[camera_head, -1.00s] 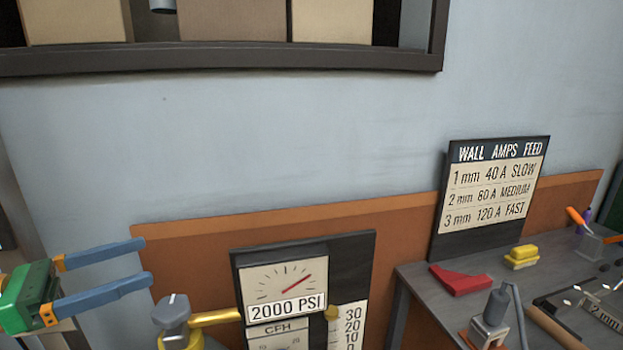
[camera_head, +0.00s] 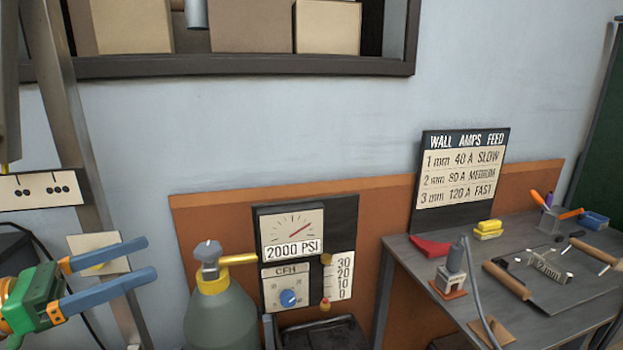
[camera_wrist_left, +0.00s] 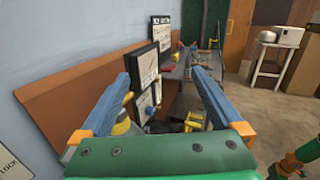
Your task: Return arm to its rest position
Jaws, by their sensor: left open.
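My left gripper (camera_head: 150,262) comes in at the lower left of the head view, with a green body and two blue fingers spread apart. It is open and nothing is between the fingers. It is left of the gas cylinder (camera_head: 222,315) and appears apart from it. In the left wrist view the two open fingers of this gripper (camera_wrist_left: 158,88) point toward the gauge panel and bench. A green and orange arm part of mine (camera_wrist_left: 298,165) shows at the lower right there; my right gripper cannot be made out.
The gauge panel (camera_head: 340,235) reads 2000 PSI. A grey bench (camera_head: 420,262) at the right holds a red block (camera_head: 430,246), a yellow block (camera_head: 488,229) and tools. A sign (camera_head: 460,180) stands behind. A shelf (camera_head: 250,66) hangs above. Open floor (camera_wrist_left: 255,115) shows in the wrist view.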

